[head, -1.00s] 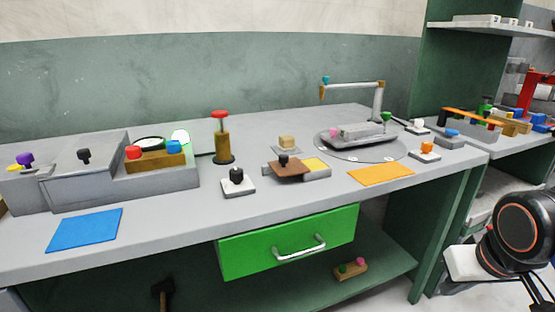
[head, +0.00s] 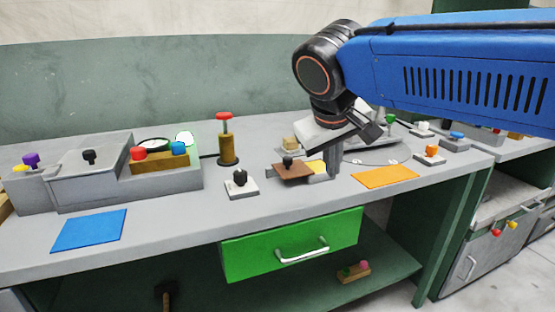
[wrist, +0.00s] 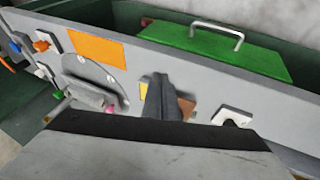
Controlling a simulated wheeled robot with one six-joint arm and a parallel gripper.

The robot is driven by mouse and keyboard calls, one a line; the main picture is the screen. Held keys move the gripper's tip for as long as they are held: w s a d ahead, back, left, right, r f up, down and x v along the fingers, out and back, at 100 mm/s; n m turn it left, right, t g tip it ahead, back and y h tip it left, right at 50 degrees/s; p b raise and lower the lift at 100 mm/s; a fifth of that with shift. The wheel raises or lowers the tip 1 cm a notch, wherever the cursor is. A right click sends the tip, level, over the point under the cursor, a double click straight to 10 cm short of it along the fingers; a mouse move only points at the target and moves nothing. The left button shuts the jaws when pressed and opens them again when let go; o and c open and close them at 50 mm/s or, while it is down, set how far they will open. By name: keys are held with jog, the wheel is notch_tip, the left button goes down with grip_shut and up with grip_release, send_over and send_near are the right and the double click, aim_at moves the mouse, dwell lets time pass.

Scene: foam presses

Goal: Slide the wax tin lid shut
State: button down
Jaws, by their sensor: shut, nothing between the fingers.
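What looks like the wax tin (head: 322,177) is a low grey tray near the middle of the bench. Its brown lid (head: 293,174) with a black knob (head: 288,161) sits toward the left, leaving a yellow patch (head: 318,167) uncovered on the right. The brown lid (wrist: 187,107) and yellow patch (wrist: 143,91) also show in the wrist view, partly hidden by the fingers. My gripper (head: 336,172) is shut and empty, pointing down at the tin's right end, beside the yellow patch. I cannot tell whether the fingertips touch the tin. It also shows in the wrist view (wrist: 158,112).
A black-knobbed block (head: 241,184) and a red-topped post (head: 227,145) stand left of the tin. An orange mat (head: 385,177) lies to its right. A round plate (head: 385,157) with a press is behind my arm. A green drawer (head: 290,245) is below.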

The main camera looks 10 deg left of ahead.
jog(key=n+t, duration=0.1)
jog(key=n, duration=0.1)
send_near(304, 170)
jog(key=s+a+r, duration=0.4)
jog(key=s+a, duration=0.3)
jog(key=a, duration=0.2)
jog(key=x, duration=0.9)
jog(key=shift+w+a, duration=0.1)
jog(key=shift+w, duration=0.3)
jog(key=shift+w+d+f, duration=0.15)
jog(key=shift+w+d, duration=0.85)
jog(key=shift+w, duration=0.1)
jog(key=shift+w+d, duration=0.35)
jog(key=shift+w, duration=0.05)
jog(key=w+d, duration=0.1)
jog(key=d, duration=0.1)
jog(key=w+d, duration=0.1)
jog(key=d, duration=0.1)
jog(key=w+d, duration=0.2)
jog(key=shift+d, duration=0.4)
jog(key=shift+s, duration=0.1)
